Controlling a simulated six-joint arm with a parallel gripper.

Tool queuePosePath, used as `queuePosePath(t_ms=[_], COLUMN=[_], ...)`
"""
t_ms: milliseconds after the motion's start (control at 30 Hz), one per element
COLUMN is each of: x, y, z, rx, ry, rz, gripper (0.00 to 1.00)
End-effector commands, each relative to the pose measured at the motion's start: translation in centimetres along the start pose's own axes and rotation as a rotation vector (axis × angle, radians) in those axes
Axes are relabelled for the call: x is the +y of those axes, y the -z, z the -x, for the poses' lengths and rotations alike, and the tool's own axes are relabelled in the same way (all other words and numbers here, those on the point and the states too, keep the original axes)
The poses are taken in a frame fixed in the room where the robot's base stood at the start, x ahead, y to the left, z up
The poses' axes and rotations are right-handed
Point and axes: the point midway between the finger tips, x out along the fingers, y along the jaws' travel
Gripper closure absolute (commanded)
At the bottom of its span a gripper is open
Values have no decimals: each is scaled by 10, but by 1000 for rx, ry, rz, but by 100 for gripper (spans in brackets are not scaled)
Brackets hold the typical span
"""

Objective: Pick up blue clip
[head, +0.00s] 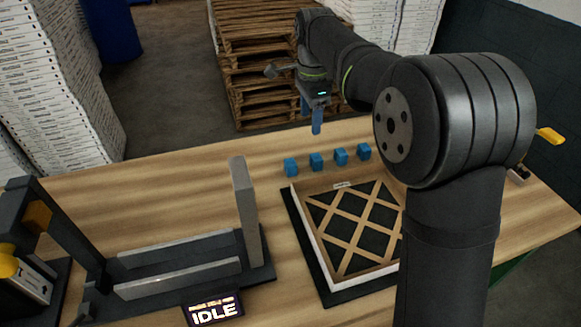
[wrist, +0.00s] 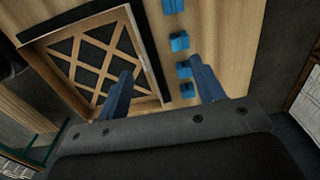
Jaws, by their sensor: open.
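Several small blue clips stand in a row on the wooden table, just behind the framed filter. In the head view these are the leftmost clip (head: 290,167), a second (head: 316,161), a third (head: 340,156) and the rightmost (head: 364,151). The wrist view shows the row too, with one clip (wrist: 179,41) and another (wrist: 184,69) beside the right finger. My gripper (head: 312,120) hangs above and behind the row, near the table's back edge, with blue fingers pointing down. In the wrist view my gripper (wrist: 161,67) is open, its fingers wide apart, with no clip held.
The filter (head: 350,225) with a wooden lattice lies in a white frame on a dark base (head: 292,215). A grey fixture (head: 245,205) with rails and an upright plate stands at the left, behind an IDLE display (head: 213,310). Table left of the clips is clear.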

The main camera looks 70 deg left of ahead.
Motion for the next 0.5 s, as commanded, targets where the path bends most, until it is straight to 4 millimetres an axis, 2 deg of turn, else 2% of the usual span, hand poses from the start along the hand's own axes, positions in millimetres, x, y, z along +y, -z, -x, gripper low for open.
queuePosePath(t_ms=[33, 100, 200, 367, 500], x=[-13, -25, -34, -36, -36], y=[-12, -23, -32, -35, -35], z=[-3, -5, -7, -23, -53], rx=[0, 0, 0, 0, 0], ry=[-1, 0, 0, -2, -4], rz=[4, 2, 1, -2, -1], gripper=[38, 38, 38, 38, 38])
